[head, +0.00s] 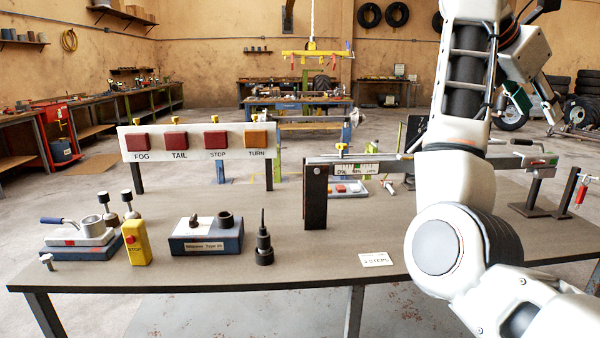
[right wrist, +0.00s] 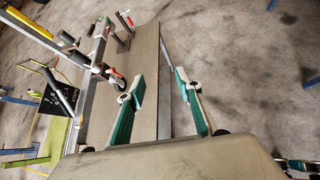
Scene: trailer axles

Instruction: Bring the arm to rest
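My right arm rises in front of the right part of the grey workbench (head: 320,268) in the head view and hides some of it. My right gripper shows in the right wrist view (right wrist: 160,82), with its two teal and white fingers apart and nothing between them. It is held above floor level, with the bench edge (right wrist: 150,60) seen below and beyond the left finger. In the head view the gripper is partly hidden behind my arm. My left gripper is not in view.
The bench carries a lamp board (head: 198,143) with coloured buttons, a blue fixture block (head: 206,241), a black tool (head: 264,245), a yellow stop box (head: 136,243) and a gauge bar (head: 365,165) on a black post. Open floor lies right of the bench in the right wrist view.

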